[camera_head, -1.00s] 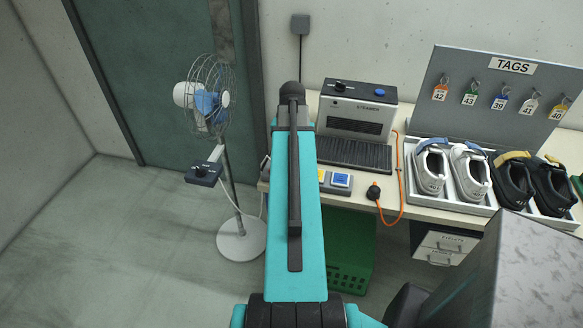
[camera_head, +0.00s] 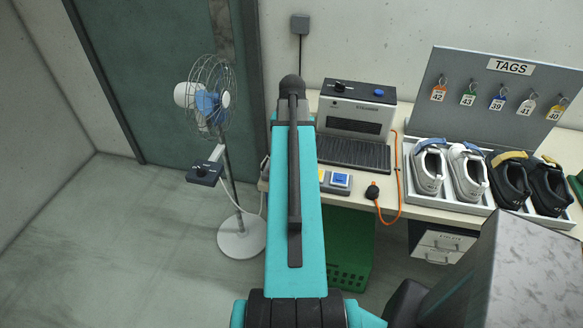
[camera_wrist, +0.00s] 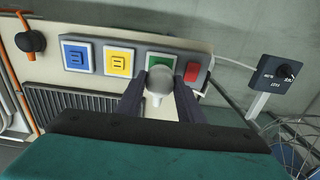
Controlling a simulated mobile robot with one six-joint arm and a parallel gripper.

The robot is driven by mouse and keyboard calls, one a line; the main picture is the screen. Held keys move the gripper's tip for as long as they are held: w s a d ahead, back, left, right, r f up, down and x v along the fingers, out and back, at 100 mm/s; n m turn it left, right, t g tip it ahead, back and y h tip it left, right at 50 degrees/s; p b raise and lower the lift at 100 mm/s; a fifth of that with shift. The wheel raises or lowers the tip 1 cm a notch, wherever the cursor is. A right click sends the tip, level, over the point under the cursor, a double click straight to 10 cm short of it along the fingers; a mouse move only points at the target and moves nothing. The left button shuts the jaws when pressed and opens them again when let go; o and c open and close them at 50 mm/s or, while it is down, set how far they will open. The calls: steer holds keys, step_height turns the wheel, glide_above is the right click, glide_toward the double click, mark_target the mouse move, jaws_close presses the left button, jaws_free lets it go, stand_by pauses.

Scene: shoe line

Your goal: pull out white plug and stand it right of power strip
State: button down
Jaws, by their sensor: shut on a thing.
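The white plug (camera_wrist: 160,82) is between the two dark fingers of my gripper (camera_wrist: 160,94) in the wrist view, and the gripper is shut on it. It overlaps the green socket of the power strip (camera_wrist: 84,73); I cannot tell whether its pins are still in or just clear. The strip is grey with blue, yellow and green sockets and a red switch. In the head view, my arm hides the gripper, the plug and part of the strip; the blue-socket end (camera_head: 341,181) shows.
A black plug (camera_head: 372,191) with an orange cord lies right of the strip. A steamer (camera_head: 352,118) stands behind it, and a tray of shoes (camera_head: 478,205) is farther right. The fan (camera_head: 208,98) stands left of the bench. Some bare benchtop lies beside the black plug.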

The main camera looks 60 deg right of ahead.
steer(key=shift+r+p, duration=0.4)
steer(key=shift+r, duration=0.3)
steer(key=shift+w, duration=0.1)
steer(key=shift+w+a, duration=0.15)
steer(key=shift+w, duration=0.05)
steer(key=w+a+n+b, duration=0.4)
steer(key=w+a+n, duration=0.6)
steer(key=w+a, duration=1.2)
steer(key=w+a+n+b, duration=0.1)
steer(key=w+a+n, duration=0.2)
steer(key=a, duration=0.6)
steer(key=w+a+n+b, duration=0.1)
steer(key=w+a+n, duration=0.2)
steer(key=a, duration=0.6)
steer(key=w+a+n+b, duration=0.2)
steer(key=w+a+n, duration=0.1)
steer(key=a, duration=0.7)
steer(key=shift+w+f+n, duration=0.2)
steer(key=shift+f+n, duration=0.2)
steer(key=shift+n, duration=0.2)
